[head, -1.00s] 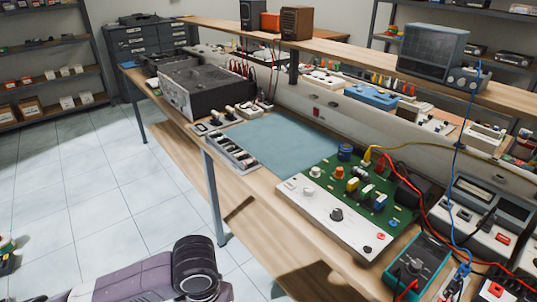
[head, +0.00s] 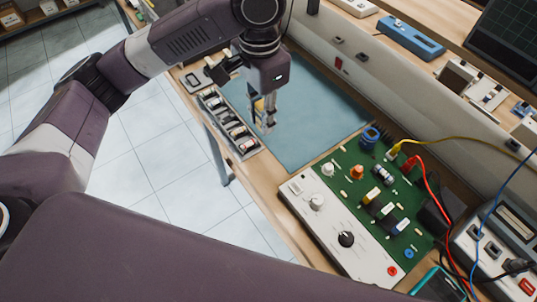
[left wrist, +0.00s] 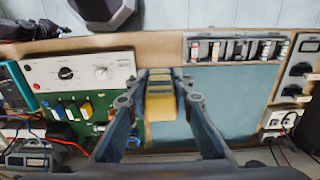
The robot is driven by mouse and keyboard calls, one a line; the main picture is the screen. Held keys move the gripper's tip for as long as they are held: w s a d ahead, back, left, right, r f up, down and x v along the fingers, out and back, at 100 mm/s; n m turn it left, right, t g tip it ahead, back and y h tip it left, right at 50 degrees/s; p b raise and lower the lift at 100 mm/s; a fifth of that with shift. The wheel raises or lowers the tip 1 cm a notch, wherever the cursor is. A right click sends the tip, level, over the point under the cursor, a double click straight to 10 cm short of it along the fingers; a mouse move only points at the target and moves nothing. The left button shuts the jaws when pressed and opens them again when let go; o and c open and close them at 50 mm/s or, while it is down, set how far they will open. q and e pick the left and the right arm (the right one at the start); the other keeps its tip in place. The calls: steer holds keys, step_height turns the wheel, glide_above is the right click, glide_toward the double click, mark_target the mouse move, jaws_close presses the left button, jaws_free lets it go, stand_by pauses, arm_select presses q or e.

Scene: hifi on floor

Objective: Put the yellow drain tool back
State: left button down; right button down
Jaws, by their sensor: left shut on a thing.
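My left gripper (head: 264,122) is shut on a yellow drain tool (head: 259,105). It holds the tool over the blue mat, beside the grey rack (head: 222,119). In the left wrist view the yellow tool (left wrist: 160,103) sits between the two fingers (left wrist: 160,112), with a banded part at its far end. The rack (left wrist: 187,50) shows there at the mat's edge, with several small cylindrical parts in its slots. The head view shows only a small part of the tool, as the fingers cover the rest. My right gripper is not in view.
A green circuit board (head: 347,217) with a white control panel (head: 314,227) lies right of the mat (head: 313,140). It bears knobs, tall components and red and yellow leads. The blue mat is mostly clear. The bench's front edge runs close to the rack.

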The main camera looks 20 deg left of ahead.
arm_select(q)
step_height(320, 180, down, 16)
steer(key=shift+r+p, duration=0.2)
steer(key=shift+p, duration=0.15)
steer(key=shift+w+f, duration=0.1)
steer(key=shift+f, duration=1.9)
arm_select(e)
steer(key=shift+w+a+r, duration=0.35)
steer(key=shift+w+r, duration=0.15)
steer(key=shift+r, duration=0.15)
arm_select(q)
steer(key=shift+f, duration=0.1)
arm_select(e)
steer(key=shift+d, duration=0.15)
arm_select(q)
steer(key=c, duration=1.7)
jaws_free()
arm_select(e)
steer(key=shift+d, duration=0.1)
